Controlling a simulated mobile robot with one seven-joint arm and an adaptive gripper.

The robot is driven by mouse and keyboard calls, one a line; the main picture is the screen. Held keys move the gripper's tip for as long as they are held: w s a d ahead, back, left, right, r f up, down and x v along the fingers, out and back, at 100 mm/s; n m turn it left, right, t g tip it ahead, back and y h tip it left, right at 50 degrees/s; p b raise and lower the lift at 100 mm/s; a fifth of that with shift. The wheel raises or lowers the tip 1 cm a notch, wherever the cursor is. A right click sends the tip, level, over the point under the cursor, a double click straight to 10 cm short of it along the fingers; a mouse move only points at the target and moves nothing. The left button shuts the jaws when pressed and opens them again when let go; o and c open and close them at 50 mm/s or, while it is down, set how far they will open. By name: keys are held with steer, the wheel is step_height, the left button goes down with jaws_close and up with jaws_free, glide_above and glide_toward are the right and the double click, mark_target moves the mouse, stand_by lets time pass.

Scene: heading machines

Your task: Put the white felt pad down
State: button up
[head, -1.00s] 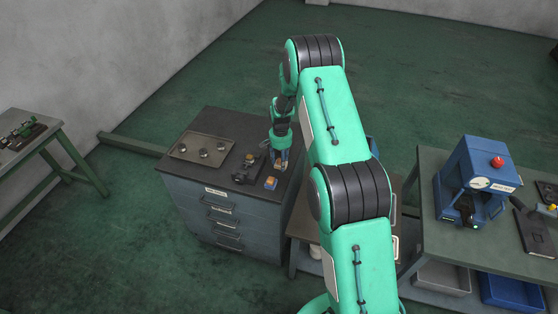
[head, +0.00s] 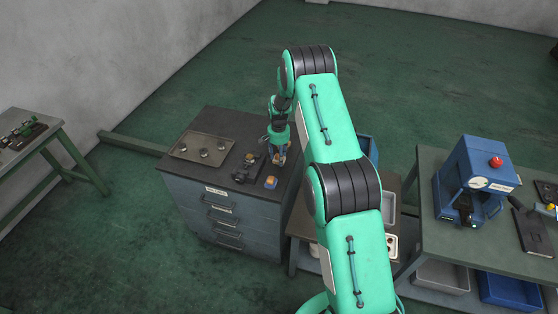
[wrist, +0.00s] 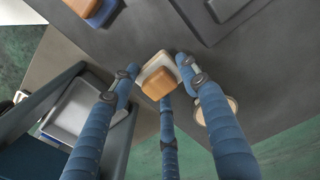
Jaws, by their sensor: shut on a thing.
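The white felt pad (wrist: 149,69) is a small pale block with a tan wooden part on it. In the wrist view it sits between the tips of my three blue fingers. My gripper (wrist: 160,78) is shut on it. The pad is small there and partly hidden by the fingers. I cannot tell whether its underside touches the cabinet top.
A tan and blue block (head: 270,183) lies near the cabinet's front edge, beside a dark fixture (head: 246,170). A tray (head: 186,154) with several small parts lies left. A round cream thing (wrist: 232,104) is partly hidden behind a finger. A grey bin (wrist: 85,105) stands beyond the cabinet edge.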

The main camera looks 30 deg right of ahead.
steer(key=shift+f+p, duration=0.3)
steer(key=shift+f, duration=0.95)
steer(key=shift+f, duration=0.15)
steer(key=o, duration=1)
steer(key=shift+r, duration=0.2)
steer(key=shift+r+b, duration=1.05)
steer(key=shift+r, duration=4.95)
